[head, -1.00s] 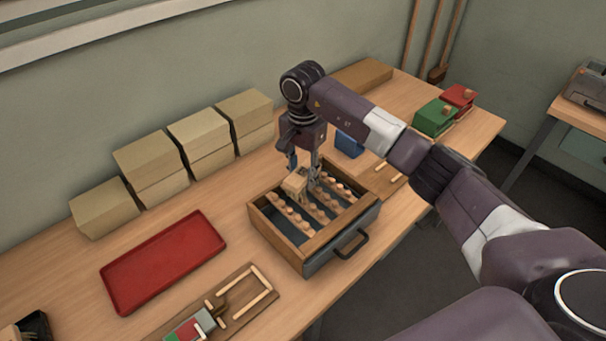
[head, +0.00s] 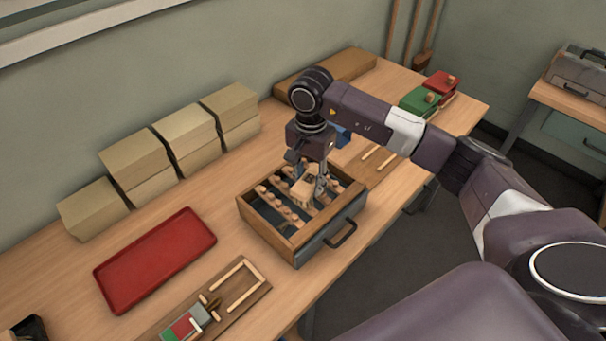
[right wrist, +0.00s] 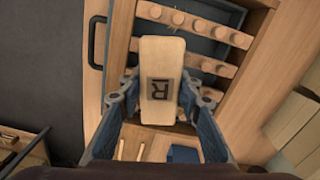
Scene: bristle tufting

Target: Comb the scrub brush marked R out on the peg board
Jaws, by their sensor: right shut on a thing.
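The scrub brush marked R (right wrist: 161,82) is a pale wooden block with a dark R on its top. It also shows in the head view (head: 304,189). My right gripper (right wrist: 160,101) is shut on it, one finger on each side. It holds the brush over the peg board (head: 271,237), an open wooden box with a dark inside and rows of round wooden pegs (right wrist: 196,63). The brush hides some of the pegs. I cannot tell whether its bristles touch them. My left gripper is not in view.
A red tray (head: 155,260) and a wooden board with a U-shaped rail (head: 242,287) lie to the left. Tan boxes (head: 137,158) line the wall. A blue block (head: 343,136) stands behind the gripper, and green (head: 420,101) and red (head: 441,84) blocks stand far right.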

